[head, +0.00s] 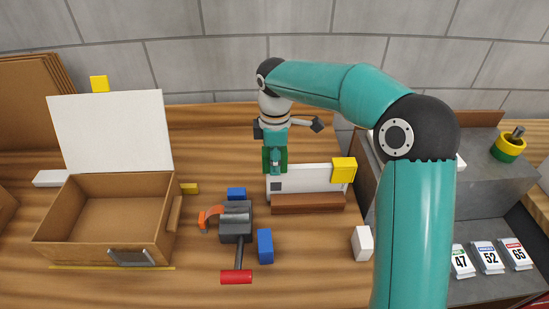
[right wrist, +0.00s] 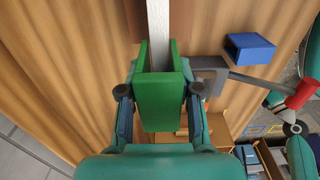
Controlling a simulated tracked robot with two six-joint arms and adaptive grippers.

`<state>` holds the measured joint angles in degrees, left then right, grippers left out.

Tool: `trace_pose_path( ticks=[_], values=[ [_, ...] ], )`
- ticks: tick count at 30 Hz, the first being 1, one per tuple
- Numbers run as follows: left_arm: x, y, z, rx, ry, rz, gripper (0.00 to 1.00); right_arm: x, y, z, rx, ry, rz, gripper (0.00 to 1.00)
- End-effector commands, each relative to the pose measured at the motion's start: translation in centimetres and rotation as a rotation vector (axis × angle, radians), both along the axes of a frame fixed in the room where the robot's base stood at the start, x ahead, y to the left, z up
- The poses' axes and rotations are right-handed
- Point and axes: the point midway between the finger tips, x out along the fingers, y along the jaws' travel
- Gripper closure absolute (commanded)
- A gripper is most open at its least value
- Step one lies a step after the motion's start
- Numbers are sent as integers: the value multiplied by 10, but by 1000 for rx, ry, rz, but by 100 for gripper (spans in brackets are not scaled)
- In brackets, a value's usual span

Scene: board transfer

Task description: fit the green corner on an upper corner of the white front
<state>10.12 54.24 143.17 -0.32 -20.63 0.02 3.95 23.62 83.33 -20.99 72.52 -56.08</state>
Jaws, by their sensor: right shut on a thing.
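The white front (head: 310,180) stands on edge on the table, behind a brown wooden strip. A yellow corner (head: 343,168) sits on its upper right corner. My right gripper (head: 275,160) is shut on the green corner (head: 268,158), which is at the front's upper left corner. In the right wrist view the gripper (right wrist: 160,92) has a finger on each side of the green corner (right wrist: 158,100). The edge of the white front (right wrist: 158,30) runs between the green side walls there; how deep it sits I cannot tell. My left gripper is not in view.
A wooden box (head: 105,215) with a white panel (head: 112,130) behind it stands at left. A dark tool with a red handle (head: 236,276) and blue blocks (head: 265,246) lie in the middle. A white block (head: 362,243) stands near my right arm. A grey bench is at right.

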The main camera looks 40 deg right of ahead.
Motion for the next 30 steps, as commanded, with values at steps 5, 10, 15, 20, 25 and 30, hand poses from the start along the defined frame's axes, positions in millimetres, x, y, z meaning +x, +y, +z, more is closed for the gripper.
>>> trace_pose_path(
  ticks=[5,10,15,20,25,30],
  values=[
    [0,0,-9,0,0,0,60,0,0,-13,0,0,0,90],
    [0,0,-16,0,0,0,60,0,0,-24,0,0,0,90],
    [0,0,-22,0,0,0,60,0,0,-33,0,0,0,90],
    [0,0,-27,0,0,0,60,0,0,-40,-1,-1,0,90],
    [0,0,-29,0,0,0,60,0,0,-44,-1,-1,0,90],
    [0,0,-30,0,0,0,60,0,0,-45,0,0,0,90]
  ],
)
